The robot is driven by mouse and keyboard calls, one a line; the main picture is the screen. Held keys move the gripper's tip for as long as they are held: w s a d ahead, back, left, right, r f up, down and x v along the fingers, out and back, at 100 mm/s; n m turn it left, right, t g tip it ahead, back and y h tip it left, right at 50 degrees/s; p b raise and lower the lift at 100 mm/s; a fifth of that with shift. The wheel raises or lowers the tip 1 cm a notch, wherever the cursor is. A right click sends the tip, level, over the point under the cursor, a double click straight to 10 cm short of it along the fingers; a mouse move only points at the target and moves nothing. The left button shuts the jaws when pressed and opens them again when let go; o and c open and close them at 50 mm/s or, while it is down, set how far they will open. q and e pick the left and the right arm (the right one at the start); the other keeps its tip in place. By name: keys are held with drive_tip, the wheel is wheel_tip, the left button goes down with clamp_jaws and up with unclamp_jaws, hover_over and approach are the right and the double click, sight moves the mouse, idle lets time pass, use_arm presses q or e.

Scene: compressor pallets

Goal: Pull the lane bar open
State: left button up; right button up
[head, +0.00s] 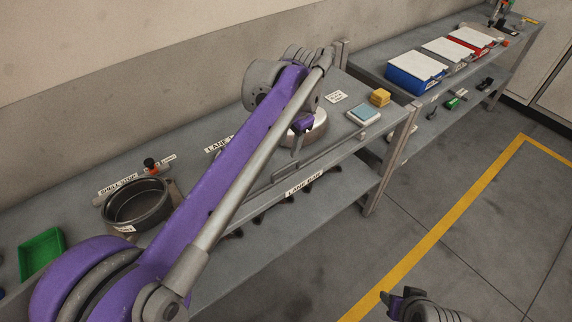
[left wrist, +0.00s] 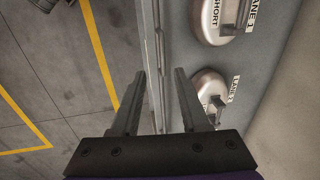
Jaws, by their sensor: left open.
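The lane bar (head: 330,148) is a thin grey rail along the front edge of the near bench, above a LANE BAR label (head: 305,182). My left gripper (head: 297,150) hangs over it, partly hidden behind my own arm. In the left wrist view my left gripper (left wrist: 160,76) is open. The bar (left wrist: 159,38) runs lengthwise along the bench edge, in line with the gap between the two fingers. I cannot tell whether a finger touches it. My right gripper (head: 402,294) is low at the bottom right, over the floor and away from the bench; its jaw state is unclear.
Silver domed shells (left wrist: 214,85) sit beside the bar at LANE 1 and LANE 2. The bench also holds a dark round pan (head: 137,205), a green tray (head: 41,254) and a yellow block (head: 380,97). Open floor with a yellow line (head: 440,228) lies in front.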

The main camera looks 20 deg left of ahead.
sight(285, 167)
use_arm(q)
drive_tip(key=f, duration=0.3)
drive_tip(key=w+a+f, duration=0.1)
drive_tip(key=f, duration=0.3)
drive_tip(key=w+f, duration=0.1)
drive_tip(key=f, duration=0.2)
drive_tip(key=shift+w+a+f+b, duration=0.15)
drive_tip(key=shift+a+b, duration=0.05)
drive_tip(key=shift+b, duration=0.2)
clamp_jaws()
idle(1.0)
